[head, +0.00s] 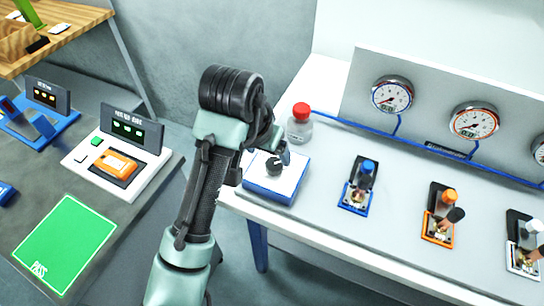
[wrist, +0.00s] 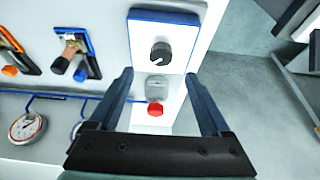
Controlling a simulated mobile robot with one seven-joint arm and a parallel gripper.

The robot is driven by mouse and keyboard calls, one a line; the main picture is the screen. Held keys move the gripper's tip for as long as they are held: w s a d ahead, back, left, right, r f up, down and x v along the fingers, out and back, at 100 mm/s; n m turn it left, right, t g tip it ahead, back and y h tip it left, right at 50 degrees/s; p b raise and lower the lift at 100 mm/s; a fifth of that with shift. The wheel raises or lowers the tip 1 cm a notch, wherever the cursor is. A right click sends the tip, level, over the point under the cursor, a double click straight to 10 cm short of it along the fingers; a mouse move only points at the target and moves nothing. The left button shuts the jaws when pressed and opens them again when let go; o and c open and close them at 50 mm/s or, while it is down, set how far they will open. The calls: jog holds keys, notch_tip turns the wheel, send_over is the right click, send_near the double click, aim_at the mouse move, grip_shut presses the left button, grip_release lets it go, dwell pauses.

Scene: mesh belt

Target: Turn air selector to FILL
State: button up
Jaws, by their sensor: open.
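The air selector (head: 274,177) is a white plate with a blue edge at the left end of the white bench, with a dark round knob (head: 273,166) on it. In the wrist view the knob (wrist: 161,53) shows a pale pointer line, and the plate (wrist: 178,28) lies ahead of the fingertips. Its lettering is too small to read. My gripper (wrist: 159,78) is open and empty, its two dark fingers apart with the knob beyond and between them. In the head view my arm hides most of the gripper (head: 283,152), which is close to the knob.
A clear bottle with a red cap (head: 300,124) stands just behind the selector. Blue, orange and white valves (head: 357,188) sit to the right, below gauges (head: 392,95) on a panel. A grey table with an orange device (head: 114,165) and green PASS mat (head: 65,243) is left.

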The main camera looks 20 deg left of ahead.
aim_at(274, 164)
jog(key=x, duration=0.8)
jog(key=shift+w+a+f, duration=0.1)
jog(key=shift+w+f, duration=0.1)
grip_shut()
jog(key=shift+r+p, duration=0.1)
jog(key=shift+p, duration=0.25)
